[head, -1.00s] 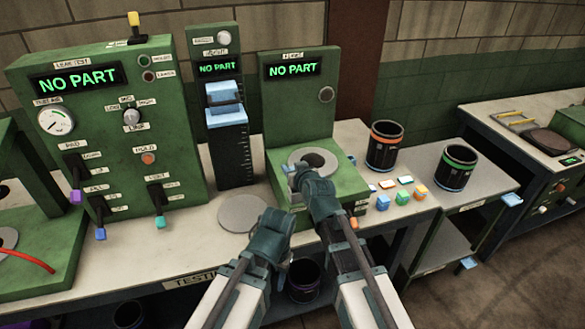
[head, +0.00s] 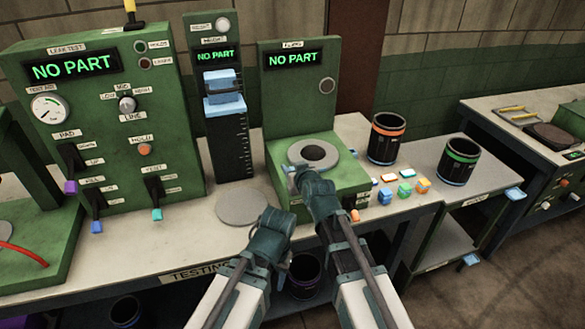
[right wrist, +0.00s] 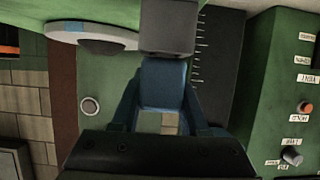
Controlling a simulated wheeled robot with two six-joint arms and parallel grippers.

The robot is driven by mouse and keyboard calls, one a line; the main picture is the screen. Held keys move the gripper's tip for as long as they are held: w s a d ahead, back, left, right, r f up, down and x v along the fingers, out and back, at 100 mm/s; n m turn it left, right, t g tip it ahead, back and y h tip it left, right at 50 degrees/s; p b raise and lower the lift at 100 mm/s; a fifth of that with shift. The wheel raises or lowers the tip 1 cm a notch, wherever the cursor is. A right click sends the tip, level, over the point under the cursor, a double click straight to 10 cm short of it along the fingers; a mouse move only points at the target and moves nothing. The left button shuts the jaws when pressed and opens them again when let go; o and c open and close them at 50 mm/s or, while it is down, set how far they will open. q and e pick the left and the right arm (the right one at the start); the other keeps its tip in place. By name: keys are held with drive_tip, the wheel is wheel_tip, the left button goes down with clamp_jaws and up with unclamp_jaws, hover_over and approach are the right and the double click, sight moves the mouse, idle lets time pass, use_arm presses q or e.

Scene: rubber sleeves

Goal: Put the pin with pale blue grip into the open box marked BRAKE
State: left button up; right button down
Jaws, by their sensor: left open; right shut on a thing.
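My right gripper (head: 303,178) is at the front left edge of the ring on the right-hand green test stand. It is shut on a blue piece (right wrist: 163,85) with a grey block at its end in the right wrist view. Pale blue shows at its tip in the head view, but I cannot tell whether this is the pin. My left gripper (head: 272,222) is open, lower and to the left, in front of the grey disc; I see nothing in it. I cannot make out a box marked BRAKE.
The grey ring (head: 334,153) lies on the test stand. Several small coloured blocks (head: 405,189) sit to its right. Bins with an orange band (head: 386,147) and a green band (head: 458,165) stand further right. The grey disc (head: 242,209) lies flat on the bench.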

drive_tip(key=shift+c, duration=1.7)
unclamp_jaws()
use_arm(q)
drive_tip(key=shift+r, duration=0.1)
